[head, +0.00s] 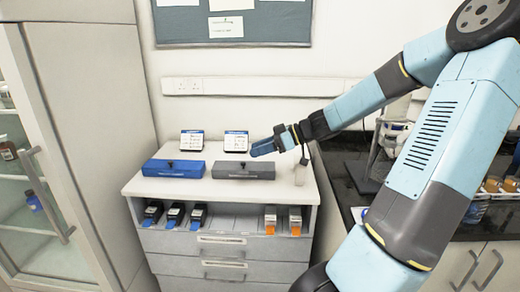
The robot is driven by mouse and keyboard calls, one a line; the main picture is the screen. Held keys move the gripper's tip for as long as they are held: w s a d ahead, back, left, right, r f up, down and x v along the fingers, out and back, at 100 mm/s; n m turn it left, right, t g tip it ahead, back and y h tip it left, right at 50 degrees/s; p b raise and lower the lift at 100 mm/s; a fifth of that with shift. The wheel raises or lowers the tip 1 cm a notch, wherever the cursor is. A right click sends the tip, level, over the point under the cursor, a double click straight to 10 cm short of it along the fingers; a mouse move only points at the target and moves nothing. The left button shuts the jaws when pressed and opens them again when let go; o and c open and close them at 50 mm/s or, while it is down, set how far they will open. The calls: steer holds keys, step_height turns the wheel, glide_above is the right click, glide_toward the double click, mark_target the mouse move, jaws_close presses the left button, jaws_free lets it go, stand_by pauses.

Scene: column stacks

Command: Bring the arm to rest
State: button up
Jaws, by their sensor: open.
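My arm reaches in from the right, over the white cabinet (135,187). My gripper (262,148) is at its end, pointing left, above the right part of the cabinet top, near the grey box (244,171). I cannot tell the exact gap between them. The gripper is open, and I see nothing held in it. A blue box (174,169) lies left of the grey one. A small card stands behind each box, the left card (191,140) and the right card (236,141).
Under the cabinet top, a shelf holds several dark items with blue ends (175,213) and orange-ended items (270,220). A small pale bottle (300,173) stands on the top at right. A glass-door cupboard (75,130) is at left, a dark counter (350,180) at right.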

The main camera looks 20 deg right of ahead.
steer(key=shift+s, duration=0.1)
stand_by(0.5)
steer(key=s+a+f+m+g+h, duration=0.4)
steer(key=s+a+f+g+h, duration=0.1)
steer(key=s+a+h, duration=0.25)
steer(key=s+r+m+t+h, duration=0.5)
steer(key=s+r+m, duration=0.2)
steer(key=s+r, duration=0.7)
steer(key=shift+s+d+r+m, duration=0.2)
steer(key=shift+s+r+m, duration=0.15)
steer(key=shift+s, duration=0.8)
steer(key=shift+c, duration=0.4)
